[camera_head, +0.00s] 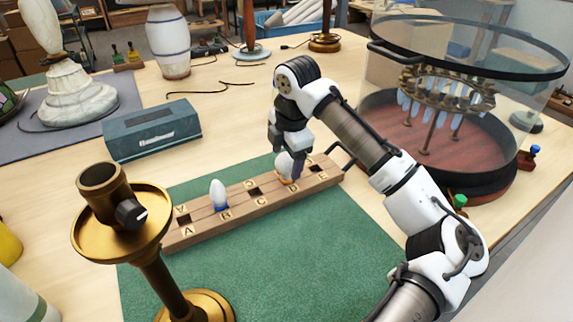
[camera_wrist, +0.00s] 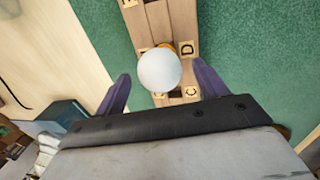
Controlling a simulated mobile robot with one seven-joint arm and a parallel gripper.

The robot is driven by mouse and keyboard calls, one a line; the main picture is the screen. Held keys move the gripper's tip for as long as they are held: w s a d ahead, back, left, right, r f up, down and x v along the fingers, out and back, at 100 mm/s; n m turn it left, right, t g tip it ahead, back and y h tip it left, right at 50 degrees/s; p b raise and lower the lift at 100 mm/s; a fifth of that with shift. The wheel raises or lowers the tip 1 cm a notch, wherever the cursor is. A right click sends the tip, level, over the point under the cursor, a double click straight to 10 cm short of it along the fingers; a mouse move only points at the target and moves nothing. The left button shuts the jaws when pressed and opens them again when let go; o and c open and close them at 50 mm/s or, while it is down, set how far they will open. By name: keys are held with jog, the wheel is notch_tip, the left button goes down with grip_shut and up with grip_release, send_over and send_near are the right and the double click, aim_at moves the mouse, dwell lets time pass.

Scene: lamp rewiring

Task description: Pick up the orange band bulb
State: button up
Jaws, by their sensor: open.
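The orange band bulb is a white rounded bulb (camera_head: 282,161) standing in slot D of the wooden rack (camera_head: 318,182). In the wrist view the bulb (camera_wrist: 159,71) is seen from above, with a bit of its orange band showing behind it and the letter D beside it. My gripper (camera_head: 289,163) is over slot D, pointing down and partly hiding the bulb in the head view. In the wrist view its two dark fingers are apart, one on each side of the bulb. I cannot tell whether either finger touches it.
A white bulb with a blue band (camera_head: 219,194) stands at slot B. A brass lamp (camera_head: 122,213) is at the front left of the green mat (camera_head: 285,262). A grey-blue box (camera_head: 152,132) lies behind the rack, and a large glass-walled case (camera_head: 440,180) stands at right.

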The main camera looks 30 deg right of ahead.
jog(key=shift+w+f, duration=0.2)
jog(key=shift+f, duration=0.85)
jog(key=c, duration=1.1)
jog(key=shift+o, duration=0.2)
jog(key=shift+r, duration=0.15)
